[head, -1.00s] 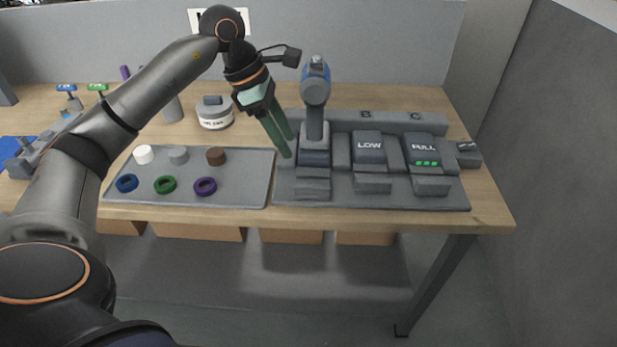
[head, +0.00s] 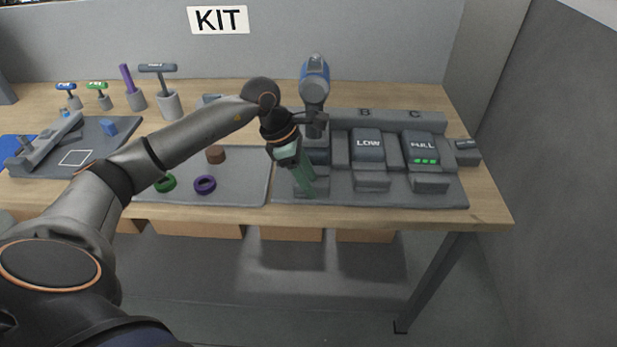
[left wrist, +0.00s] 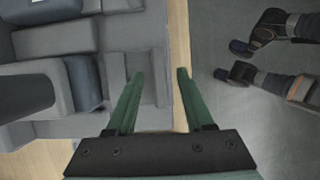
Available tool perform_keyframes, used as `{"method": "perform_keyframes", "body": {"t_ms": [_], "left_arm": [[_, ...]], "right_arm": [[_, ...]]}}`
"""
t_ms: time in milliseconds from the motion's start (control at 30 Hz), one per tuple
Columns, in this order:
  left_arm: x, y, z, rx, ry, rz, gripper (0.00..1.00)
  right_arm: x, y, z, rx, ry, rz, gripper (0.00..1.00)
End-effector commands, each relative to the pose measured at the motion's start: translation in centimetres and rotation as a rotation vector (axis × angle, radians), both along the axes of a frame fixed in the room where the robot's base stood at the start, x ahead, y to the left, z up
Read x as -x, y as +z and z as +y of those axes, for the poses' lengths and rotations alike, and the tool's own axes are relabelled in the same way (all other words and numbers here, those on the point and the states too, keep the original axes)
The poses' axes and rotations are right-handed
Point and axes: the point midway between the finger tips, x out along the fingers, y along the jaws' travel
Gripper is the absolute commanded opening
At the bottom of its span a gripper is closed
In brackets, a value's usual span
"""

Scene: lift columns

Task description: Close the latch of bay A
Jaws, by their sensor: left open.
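Bay A is the left bay of the grey station (head: 455,195), with a blue and grey drill (head: 315,75) standing upright in it. Its latch (head: 322,189) is the grey flap at the bay's front, partly hidden by my left gripper; I cannot tell its exact angle. My left gripper (head: 305,192) points down over this flap, with green fingers apart and nothing between them. In the left wrist view its fingers (left wrist: 158,75) are spread near the station's front edge, the left one over grey stepped parts. Contact cannot be told. My right gripper is not seen.
Bays B and C hold batteries marked LOW (head: 369,146) and FULL (head: 421,149), with latches in front. A grey tray (head: 235,190) with rings and caps lies left of the station. The table's front edge is close to my gripper.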

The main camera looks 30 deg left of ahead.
Motion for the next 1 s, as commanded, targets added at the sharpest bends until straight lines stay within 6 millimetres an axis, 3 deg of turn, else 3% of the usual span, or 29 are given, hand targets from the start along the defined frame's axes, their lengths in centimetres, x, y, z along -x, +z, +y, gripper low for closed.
{"method": "perform_keyframes", "body": {"t_ms": [133, 600, 1000], "left_arm": [[0.01, 0.00, -0.01, 0.000, 0.000, 0.001, 0.51], [0.01, 0.05, 0.00, 0.001, 0.000, -0.001, 0.00], [0.00, 0.08, 0.02, 0.001, 0.000, -0.001, 0.00]], "right_arm": [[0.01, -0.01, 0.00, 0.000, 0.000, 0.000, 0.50], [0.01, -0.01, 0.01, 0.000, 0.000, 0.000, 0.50], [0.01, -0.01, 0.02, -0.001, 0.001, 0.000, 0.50]]}}
